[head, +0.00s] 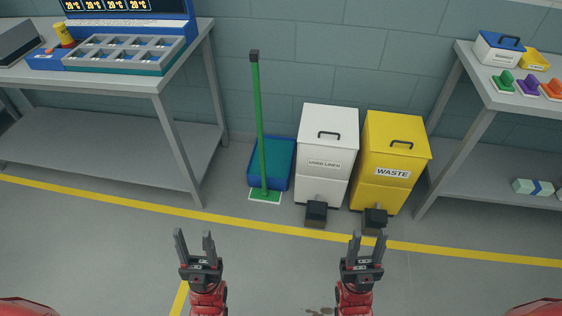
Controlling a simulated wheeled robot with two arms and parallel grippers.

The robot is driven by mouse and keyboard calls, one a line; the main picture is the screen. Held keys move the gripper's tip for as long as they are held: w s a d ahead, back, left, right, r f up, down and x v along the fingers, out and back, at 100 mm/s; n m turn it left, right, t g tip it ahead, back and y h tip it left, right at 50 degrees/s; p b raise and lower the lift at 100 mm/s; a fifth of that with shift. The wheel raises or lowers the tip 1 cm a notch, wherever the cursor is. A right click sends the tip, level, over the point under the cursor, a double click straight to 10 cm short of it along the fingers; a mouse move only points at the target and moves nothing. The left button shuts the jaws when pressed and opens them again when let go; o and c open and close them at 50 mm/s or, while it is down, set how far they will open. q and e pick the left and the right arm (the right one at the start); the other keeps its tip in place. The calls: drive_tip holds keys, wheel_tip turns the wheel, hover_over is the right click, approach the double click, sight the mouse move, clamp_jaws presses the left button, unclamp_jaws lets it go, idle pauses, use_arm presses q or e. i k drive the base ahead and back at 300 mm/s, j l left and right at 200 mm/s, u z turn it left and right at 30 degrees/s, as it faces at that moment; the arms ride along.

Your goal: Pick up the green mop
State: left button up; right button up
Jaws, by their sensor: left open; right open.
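The green mop (260,130) stands upright, with a dark cap at the top of its handle. My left gripper (195,241) is open and empty, below and left of the mop head in the picture. My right gripper (367,243) is open and empty, below the white and yellow bins. Neither gripper touches the mop.
A blue bin (282,158) stands behind the mop. A white used linen bin (327,150) and a yellow waste bin (392,160) stand to its right. Grey tables stand at left (110,82) and right (500,101). The floor before the yellow line (300,232) is mostly clear.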

sight(265, 196)
drive_tip(key=i+l+u, duration=0.3)
drive_tip(key=i+l, duration=0.15)
drive_tip(key=i+l+u, duration=0.3)
drive_tip(key=i+l, duration=0.25)
drive_tip(key=i+l+u, duration=0.3)
drive_tip(key=l, duration=0.4)
drive_tip(key=i, duration=0.1)
